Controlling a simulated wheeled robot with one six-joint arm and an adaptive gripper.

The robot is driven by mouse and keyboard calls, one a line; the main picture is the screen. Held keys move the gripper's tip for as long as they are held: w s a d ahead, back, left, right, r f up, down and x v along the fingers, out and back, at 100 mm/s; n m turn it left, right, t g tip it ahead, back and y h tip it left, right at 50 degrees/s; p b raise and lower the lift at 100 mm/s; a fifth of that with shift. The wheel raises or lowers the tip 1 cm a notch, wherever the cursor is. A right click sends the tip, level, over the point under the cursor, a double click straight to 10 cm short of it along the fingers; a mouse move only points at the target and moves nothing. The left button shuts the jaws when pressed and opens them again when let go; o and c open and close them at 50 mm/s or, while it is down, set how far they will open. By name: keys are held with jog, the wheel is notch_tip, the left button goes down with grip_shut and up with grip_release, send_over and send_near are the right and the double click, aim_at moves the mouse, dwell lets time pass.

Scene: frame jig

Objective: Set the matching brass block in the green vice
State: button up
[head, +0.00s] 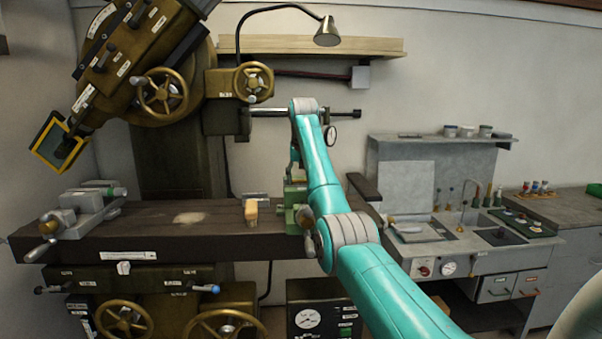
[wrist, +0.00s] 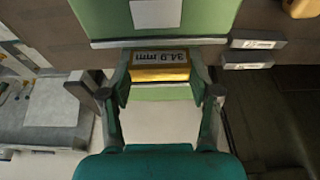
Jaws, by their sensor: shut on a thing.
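My gripper (wrist: 160,78) is shut on a brass block (wrist: 160,72), with one finger at each side of it. The block bears a white label that seems to read 34.9 mm, upside down in the wrist view. The green vice (head: 296,194) stands at the right end of the dark machine table, partly hidden by my arm. In the wrist view the vice's large green part (wrist: 200,18) with a steel edge lies just beyond the block. A smaller green part shows on the near side. I cannot tell whether the block rests in the vice or hangs above it.
Grey bars (wrist: 248,55) lie beside the vice. A grey vice (head: 88,210) sits at the table's left end. A grey workbench (head: 470,262) stands at right.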

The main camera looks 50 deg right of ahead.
jog(key=shift+f, duration=1.75)
jog(key=o, duration=1.2)
jog(key=shift+r, duration=4.95)
jog(key=shift+s, duration=0.1)
